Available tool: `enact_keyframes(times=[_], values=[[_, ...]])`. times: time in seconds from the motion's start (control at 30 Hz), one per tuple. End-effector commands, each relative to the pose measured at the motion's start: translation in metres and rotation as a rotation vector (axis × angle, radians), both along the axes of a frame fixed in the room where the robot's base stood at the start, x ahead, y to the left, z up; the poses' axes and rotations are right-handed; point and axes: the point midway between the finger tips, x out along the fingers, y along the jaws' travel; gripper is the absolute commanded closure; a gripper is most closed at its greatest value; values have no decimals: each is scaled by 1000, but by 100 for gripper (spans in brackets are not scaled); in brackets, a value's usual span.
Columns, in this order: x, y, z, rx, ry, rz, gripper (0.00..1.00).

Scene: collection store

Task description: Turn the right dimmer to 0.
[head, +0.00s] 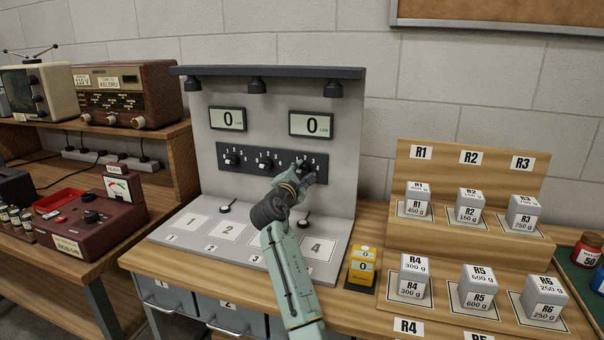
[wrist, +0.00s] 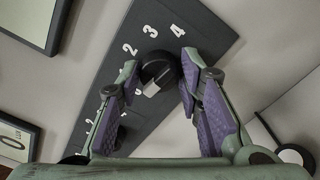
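The right dimmer is a round black knob at the right end of a dark control panel (head: 258,159). In the head view my gripper (head: 306,177) is at this knob and mostly hides it. In the wrist view the right dimmer (wrist: 158,72) sits between the tips of my gripper (wrist: 159,64), one finger on each side. The fingers are apart and close to its sides; I cannot tell whether they touch. The printed 2, 3 and 4 show around the knob. A pale grey part faces downward in the picture; the setting is not clear. The right display (head: 311,124) reads 0.
The left display (head: 228,119) also reads 0. The left knob (head: 232,158) and middle knob (head: 265,163) are beside the right one. Numbered squares lie on the grey base (head: 190,242). A yellow device (head: 362,266) and weight blocks (head: 413,277) stand to the right.

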Motion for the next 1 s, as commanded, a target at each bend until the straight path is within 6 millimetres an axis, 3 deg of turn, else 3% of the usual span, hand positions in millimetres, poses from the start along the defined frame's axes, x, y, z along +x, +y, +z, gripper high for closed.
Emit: enact_keyframes(times=[0.23,0.6,0.77,1.0], values=[[0,0,0,1,-1,1,49],[-4,2,0,1,-2,1,49],[-25,8,0,2,-3,2,49],[-73,24,0,2,-3,1,49]])
